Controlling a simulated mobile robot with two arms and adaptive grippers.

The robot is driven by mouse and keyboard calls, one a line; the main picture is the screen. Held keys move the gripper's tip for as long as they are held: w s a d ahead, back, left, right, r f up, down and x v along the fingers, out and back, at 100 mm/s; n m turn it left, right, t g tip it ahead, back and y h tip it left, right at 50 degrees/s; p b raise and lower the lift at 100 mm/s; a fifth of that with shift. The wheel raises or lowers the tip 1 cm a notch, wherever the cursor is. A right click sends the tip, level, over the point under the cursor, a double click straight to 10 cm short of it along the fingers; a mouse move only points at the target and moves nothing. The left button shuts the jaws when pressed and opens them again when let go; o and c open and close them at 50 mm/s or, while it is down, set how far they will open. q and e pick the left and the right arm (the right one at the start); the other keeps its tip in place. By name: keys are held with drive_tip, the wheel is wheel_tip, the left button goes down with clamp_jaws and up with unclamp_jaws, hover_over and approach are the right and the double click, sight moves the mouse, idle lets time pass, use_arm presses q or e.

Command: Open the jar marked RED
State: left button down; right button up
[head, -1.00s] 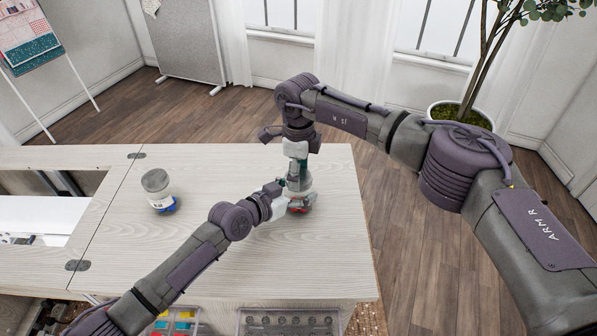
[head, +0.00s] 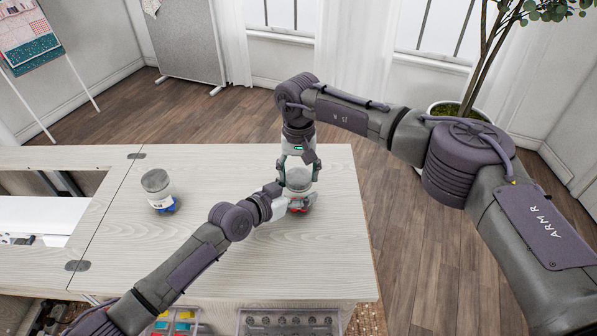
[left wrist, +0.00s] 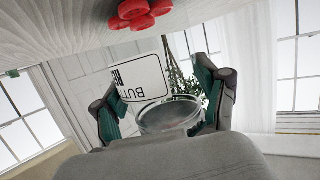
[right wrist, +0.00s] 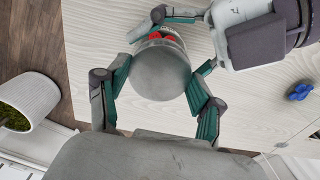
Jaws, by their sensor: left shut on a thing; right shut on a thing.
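My left gripper (head: 291,201) is shut around the jar's lower body from the left. My right gripper (head: 298,165) comes from above, its fingers on either side of the grey lid (right wrist: 160,70), and is shut on it. I cannot tell whether the lid is loose.
Trays with coloured items (head: 175,325) and grey pieces (head: 290,322) lie below the front edge. The tabletop between the jars is mostly clear.

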sight(299, 176)
drive_tip(key=shift+r, duration=0.25)
idle(0.4)
drive_tip(key=shift+r, duration=0.9)
drive_tip(key=shift+r, duration=2)
use_arm(q)
unclamp_jaws()
drive_tip(key=shift+a, duration=0.1)
